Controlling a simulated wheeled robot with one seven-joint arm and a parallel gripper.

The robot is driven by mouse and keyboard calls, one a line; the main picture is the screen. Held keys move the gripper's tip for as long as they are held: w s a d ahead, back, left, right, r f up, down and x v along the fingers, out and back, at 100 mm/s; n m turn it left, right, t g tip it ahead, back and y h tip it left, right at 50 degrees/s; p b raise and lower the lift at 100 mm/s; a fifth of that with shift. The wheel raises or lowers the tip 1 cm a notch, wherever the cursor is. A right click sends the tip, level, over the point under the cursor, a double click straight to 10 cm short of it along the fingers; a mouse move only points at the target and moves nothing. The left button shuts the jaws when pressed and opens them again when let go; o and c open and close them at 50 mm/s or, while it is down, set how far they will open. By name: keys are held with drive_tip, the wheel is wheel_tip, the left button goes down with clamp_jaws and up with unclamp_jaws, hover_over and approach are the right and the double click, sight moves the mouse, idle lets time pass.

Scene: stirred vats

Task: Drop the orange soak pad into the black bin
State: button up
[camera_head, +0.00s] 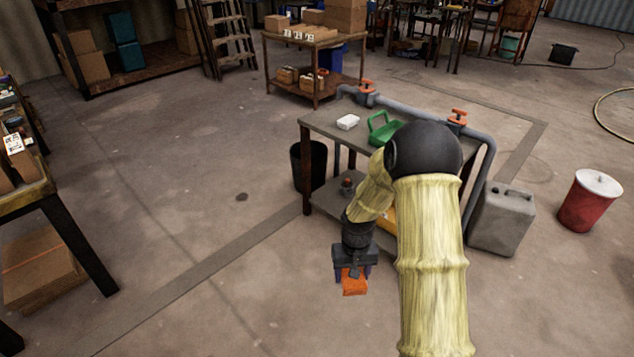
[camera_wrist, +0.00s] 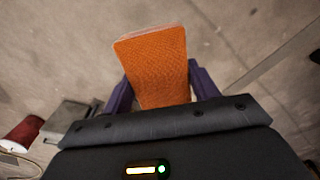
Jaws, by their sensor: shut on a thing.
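The orange soak pad (camera_head: 354,283) is held in my gripper (camera_head: 352,272) over open floor, in front of the grey-topped table. In the wrist view the pad (camera_wrist: 155,65) sticks out between the two purple fingers of my gripper (camera_wrist: 158,88), which are shut on it. The black bin (camera_head: 309,166) stands on the floor at the table's left side, behind and to the left of my gripper. The table's leg hides part of the bin, and its inside looks dark. The bin is not clearly seen in the wrist view.
A grey jerrycan (camera_head: 502,218) and a red drum (camera_head: 590,200) stand to the right. Floor left of the bin is clear.

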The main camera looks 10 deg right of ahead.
drive_tip(key=shift+a+p, duration=0.15)
drive_tip(key=shift+p, duration=0.8)
drive_tip(key=shift+s+f+p, duration=0.1)
drive_tip(key=shift+f+p, duration=0.1)
drive_tip(key=shift+p, duration=0.7)
drive_tip(key=p, duration=0.2)
drive_tip(key=f+p, duration=0.1)
drive_tip(key=shift+s+a+f+p, duration=0.15)
drive_tip(key=shift+s+p, duration=0.15)
drive_tip(key=shift+p, duration=0.05)
drive_tip(key=s+f+p, duration=0.5)
drive_tip(key=p, duration=0.5)
drive_tip(key=shift+s+d, duration=0.2)
drive_tip(key=shift+d, duration=0.1)
